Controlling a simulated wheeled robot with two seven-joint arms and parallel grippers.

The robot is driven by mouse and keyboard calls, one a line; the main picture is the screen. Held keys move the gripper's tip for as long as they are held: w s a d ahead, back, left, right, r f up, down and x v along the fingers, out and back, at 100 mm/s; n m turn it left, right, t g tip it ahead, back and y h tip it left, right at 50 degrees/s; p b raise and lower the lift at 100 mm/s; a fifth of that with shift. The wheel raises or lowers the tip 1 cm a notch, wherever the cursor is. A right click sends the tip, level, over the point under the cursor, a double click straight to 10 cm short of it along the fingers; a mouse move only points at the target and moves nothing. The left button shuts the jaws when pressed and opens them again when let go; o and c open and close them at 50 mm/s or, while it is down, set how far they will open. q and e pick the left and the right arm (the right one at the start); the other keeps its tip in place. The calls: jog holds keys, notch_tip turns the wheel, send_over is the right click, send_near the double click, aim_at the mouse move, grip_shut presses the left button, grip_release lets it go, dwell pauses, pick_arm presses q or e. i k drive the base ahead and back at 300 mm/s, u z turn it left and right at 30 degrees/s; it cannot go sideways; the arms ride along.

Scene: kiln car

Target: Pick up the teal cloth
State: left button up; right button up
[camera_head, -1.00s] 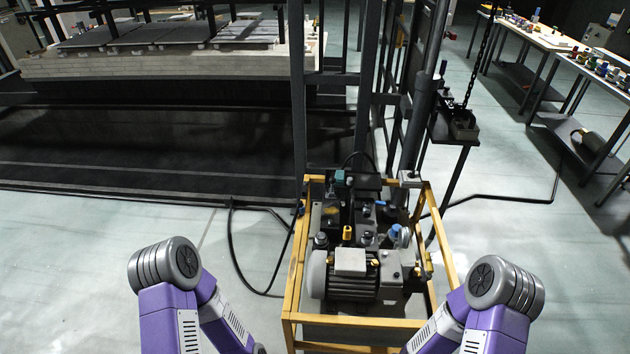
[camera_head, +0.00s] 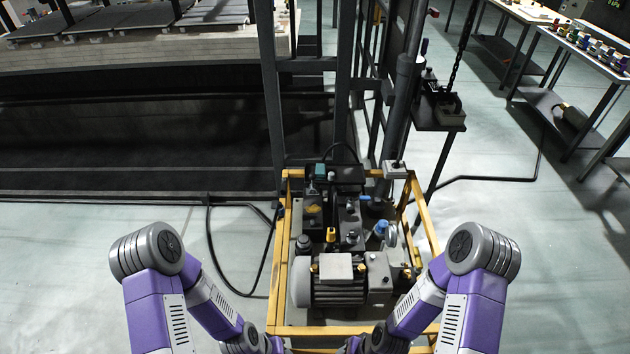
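I cannot make out a teal cloth for certain. A small teal item (camera_head: 320,171) shows at the back of the machine in the yellow frame; it is too small to tell whether it is cloth or a machine part. My two purple arms come in from the lower left and lower right, and their forearms run down toward the bottom middle. Both grippers are below the picture's edge, so neither is seen.
A yellow frame (camera_head: 427,217) around a pump-like machine (camera_head: 340,290) stands close in front. Dark posts rise behind it, with the kiln car (camera_head: 150,45) at the back left. Workbenches (camera_head: 540,25) stand at the right. Black hoses cross the otherwise clear floor.

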aim_at(320, 171)
jog(key=u, duration=2.7)
jog(key=i, duration=0.65)
jog(key=z, duration=0.9)
jog(key=i, duration=0.85)
jog(key=z, duration=0.55)
jog(key=i, duration=2.75)
jog(key=z, duration=0.1)
